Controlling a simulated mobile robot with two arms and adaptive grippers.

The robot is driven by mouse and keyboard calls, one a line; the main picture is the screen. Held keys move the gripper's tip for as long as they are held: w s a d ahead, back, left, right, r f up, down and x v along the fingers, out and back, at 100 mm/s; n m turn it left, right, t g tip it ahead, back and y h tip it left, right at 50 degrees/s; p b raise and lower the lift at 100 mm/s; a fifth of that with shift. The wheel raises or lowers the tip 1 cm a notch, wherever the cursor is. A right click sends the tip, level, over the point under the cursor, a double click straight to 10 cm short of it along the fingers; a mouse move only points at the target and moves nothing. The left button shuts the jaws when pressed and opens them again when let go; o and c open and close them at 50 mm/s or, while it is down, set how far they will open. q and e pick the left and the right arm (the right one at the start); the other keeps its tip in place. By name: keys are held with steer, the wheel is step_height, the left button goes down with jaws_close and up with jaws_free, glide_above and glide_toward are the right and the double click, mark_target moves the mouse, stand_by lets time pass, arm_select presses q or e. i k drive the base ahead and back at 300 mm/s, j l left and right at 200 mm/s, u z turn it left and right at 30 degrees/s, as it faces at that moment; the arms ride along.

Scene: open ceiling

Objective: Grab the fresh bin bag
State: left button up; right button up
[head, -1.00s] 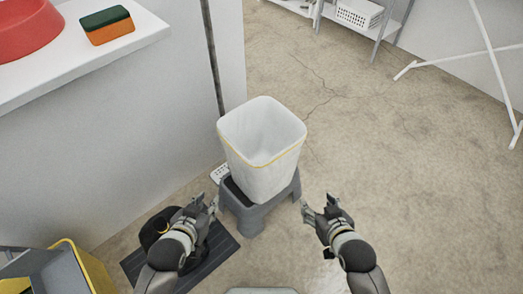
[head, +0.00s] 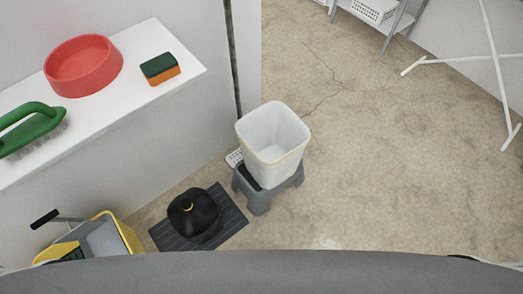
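A white bin (head: 274,147) with a thin yellow line at its rim stands upright on a grey step stool (head: 262,192); its inside looks empty. A black, rounded, tied bag (head: 193,214) sits on a dark ribbed mat (head: 228,212) to the left of the stool. I cannot make out a separate fresh bin bag. Neither of my grippers shows in the head view now; a grey part of my own body fills the bottom edge.
A white counter (head: 130,108) at left holds a red bowl (head: 84,65), a green brush (head: 32,130) and a sponge (head: 160,69). A yellow-grey bucket (head: 104,239) stands below. A shelf with a white basket (head: 372,9) and a white rack (head: 480,57) stand at the back.

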mark_target(273, 139)
steer(key=i+l+u, duration=0.1)
steer(key=l+u, duration=0.15)
steer(key=u, duration=0.15)
steer(key=l+u, duration=0.25)
steer(key=u, duration=0.15)
steer(key=i+l+u, duration=0.1)
steer(key=l+u, duration=0.15)
steer(key=u, duration=0.15)
steer(key=l+u, duration=0.4)
steer(key=j, duration=0.1)
